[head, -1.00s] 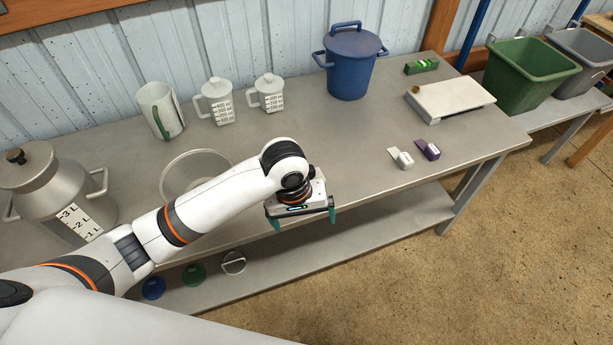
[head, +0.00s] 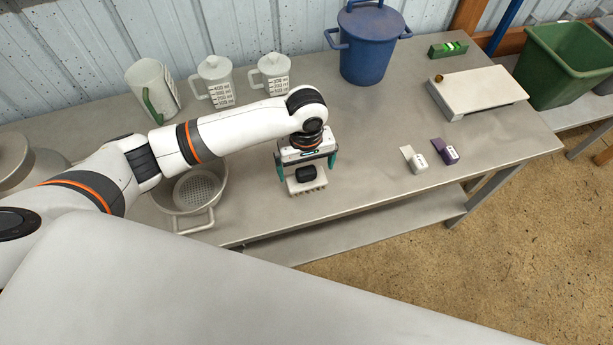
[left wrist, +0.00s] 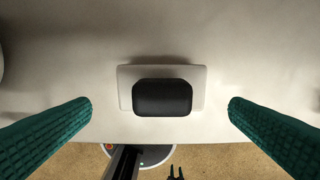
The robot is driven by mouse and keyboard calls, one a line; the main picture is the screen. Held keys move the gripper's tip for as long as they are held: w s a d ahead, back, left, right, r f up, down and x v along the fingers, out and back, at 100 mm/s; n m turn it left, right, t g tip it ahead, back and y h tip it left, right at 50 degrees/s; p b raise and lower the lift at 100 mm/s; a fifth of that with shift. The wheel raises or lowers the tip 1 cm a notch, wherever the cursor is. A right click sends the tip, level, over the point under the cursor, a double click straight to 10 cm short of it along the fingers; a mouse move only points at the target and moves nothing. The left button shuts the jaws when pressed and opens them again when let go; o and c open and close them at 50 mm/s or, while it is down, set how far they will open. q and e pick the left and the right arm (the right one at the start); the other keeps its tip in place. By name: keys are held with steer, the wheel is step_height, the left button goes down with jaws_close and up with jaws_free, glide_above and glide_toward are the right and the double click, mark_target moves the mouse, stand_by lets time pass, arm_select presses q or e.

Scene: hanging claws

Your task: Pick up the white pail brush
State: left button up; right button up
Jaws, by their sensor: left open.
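A white block with a black grip on top (head: 292,186) lies near the table's front edge; small points like bristle tufts show along its front, and I take it for the white pail brush. In the left wrist view the brush is a pale rectangle (left wrist: 198,88) under a wide black grip. My left gripper (head: 307,168) is open above the brush. In the left wrist view its teal fingers (left wrist: 160,103) stand on either side, with clear gaps to the brush.
A white colander (head: 205,215) stands left of the brush, under my left arm. Behind are white measuring jugs (head: 222,95) and a blue lidded pail (head: 366,55). Small white (head: 418,162) and purple (head: 446,152) items and a white board (head: 480,92) lie right. Table between is clear.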

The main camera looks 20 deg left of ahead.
mark_target(306, 177)
arm_select(q)
steer(key=shift+w+f, duration=0.1)
steer(key=shift+f, duration=0.6)
steer(key=f, duration=0.4)
steer(key=shift+w+a+f, duration=0.1)
steer(key=shift+w+f, duration=0.1)
steer(key=shift+f, duration=0.25)
steer(key=shift+c, duration=0.6)
steer(key=c, duration=0.7)
arm_select(e)
steer(key=shift+w+a+r, duration=0.15)
steer(key=shift+w, duration=0.65)
arm_select(q)
steer(key=shift+r, duration=0.1)
step_height(306, 177, up, 10)
steer(key=shift+f, duration=0.1)
